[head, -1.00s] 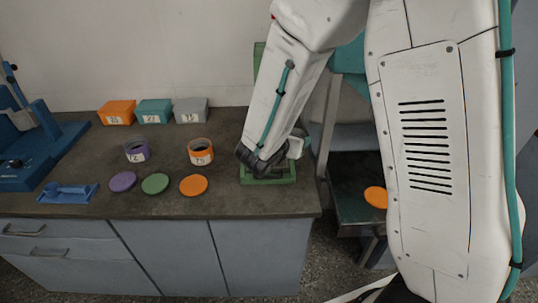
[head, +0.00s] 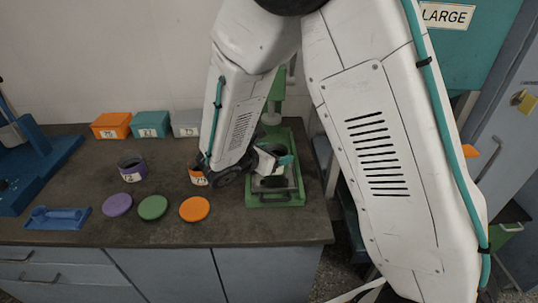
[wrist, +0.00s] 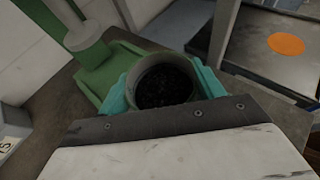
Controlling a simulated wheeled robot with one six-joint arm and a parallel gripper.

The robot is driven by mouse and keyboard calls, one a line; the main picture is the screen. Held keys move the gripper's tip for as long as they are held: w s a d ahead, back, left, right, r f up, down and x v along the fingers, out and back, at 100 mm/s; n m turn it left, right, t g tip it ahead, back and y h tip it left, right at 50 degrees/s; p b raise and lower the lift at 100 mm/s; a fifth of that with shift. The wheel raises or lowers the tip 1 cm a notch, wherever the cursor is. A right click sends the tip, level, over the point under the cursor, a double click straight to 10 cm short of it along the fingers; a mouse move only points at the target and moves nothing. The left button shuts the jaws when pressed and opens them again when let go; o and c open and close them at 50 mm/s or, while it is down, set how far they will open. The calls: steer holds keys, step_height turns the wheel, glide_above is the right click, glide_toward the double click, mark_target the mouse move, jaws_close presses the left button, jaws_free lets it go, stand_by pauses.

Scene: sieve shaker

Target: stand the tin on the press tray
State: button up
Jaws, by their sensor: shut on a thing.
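My gripper (wrist: 163,92) has its teal fingers shut on a grey-green tin (wrist: 163,68) with dark contents, seen from above in the wrist view. The tin looks about upright. The green press (head: 292,198) stands at the right end of the bench in the head view, with its post behind my gripper. My gripper (head: 273,162) is over the press base there. The press base also shows beside and behind the tin in the wrist view (wrist: 97,78). My wrist hides most of the press tray, and I cannot tell whether the tin touches it.
Purple (head: 117,205), green (head: 153,207) and orange (head: 194,209) discs lie along the bench front. A purple tin (head: 132,170) and an orange tin (head: 197,177) stand behind them, the orange one close to my arm. A blue holder (head: 57,217) lies at left.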

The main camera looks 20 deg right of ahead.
steer(key=shift+w+a, duration=0.1)
steer(key=shift+w, duration=0.2)
steer(key=shift+w+f, duration=0.1)
steer(key=shift+f, duration=0.1)
steer(key=f, duration=0.3)
steer(key=shift+d+f, duration=0.1)
steer(key=shift+d, duration=0.1)
steer(key=o, duration=1.1)
steer(key=shift+o, duration=0.2)
steer(key=shift+a, duration=0.1)
